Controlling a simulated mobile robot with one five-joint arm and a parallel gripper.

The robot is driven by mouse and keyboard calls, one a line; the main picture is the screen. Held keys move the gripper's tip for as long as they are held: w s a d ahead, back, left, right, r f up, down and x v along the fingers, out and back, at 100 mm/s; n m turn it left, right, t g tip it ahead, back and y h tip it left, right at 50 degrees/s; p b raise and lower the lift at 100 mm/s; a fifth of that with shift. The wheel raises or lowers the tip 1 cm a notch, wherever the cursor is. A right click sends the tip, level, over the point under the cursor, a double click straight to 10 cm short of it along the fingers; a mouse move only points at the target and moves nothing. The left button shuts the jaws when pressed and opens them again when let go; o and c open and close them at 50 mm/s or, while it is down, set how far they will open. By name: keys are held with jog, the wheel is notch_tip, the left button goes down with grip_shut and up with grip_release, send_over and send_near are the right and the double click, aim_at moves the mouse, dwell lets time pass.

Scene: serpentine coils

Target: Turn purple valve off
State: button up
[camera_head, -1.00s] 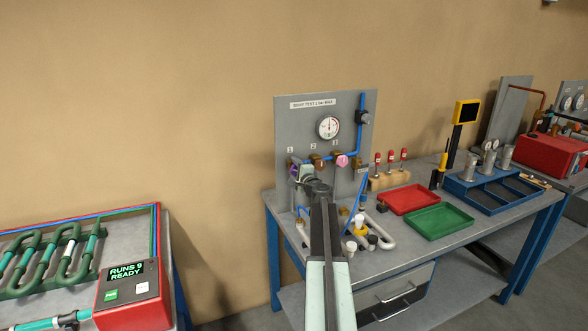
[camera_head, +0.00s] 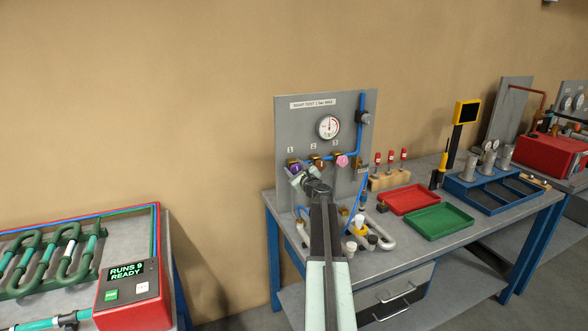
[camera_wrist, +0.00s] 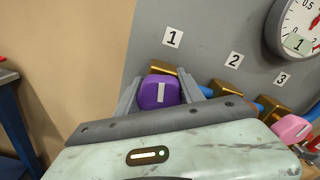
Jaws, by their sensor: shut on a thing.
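The purple valve (camera_wrist: 159,92) is the leftmost of three on the grey panel, under label 1. Its knob has a white bar mark, which stands close to upright in the wrist view. It also shows in the head view (camera_head: 295,168), partly hidden by my gripper. My gripper (camera_wrist: 161,88) is at the knob, with one finger on each side, shut on it. In the head view my gripper (camera_head: 297,175) reaches up to the panel's lower left.
An orange-brown valve (camera_head: 317,163) and a pink valve (camera_head: 342,160) sit to the right on the same panel, below a gauge (camera_head: 329,127). A red tray (camera_head: 410,212) and green tray (camera_head: 440,233) lie on the bench. The wall side left of the panel is clear.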

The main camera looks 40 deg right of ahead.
aim_at(297, 171)
jog(key=shift+m, duration=1.1)
jog(key=o, duration=1.4)
jog(key=shift+c, duration=0.2)
jog(key=v, duration=0.7)
jog(key=shift+s+a, duration=0.15)
jog(key=shift+s, duration=0.15)
jog(key=shift+f, duration=0.1)
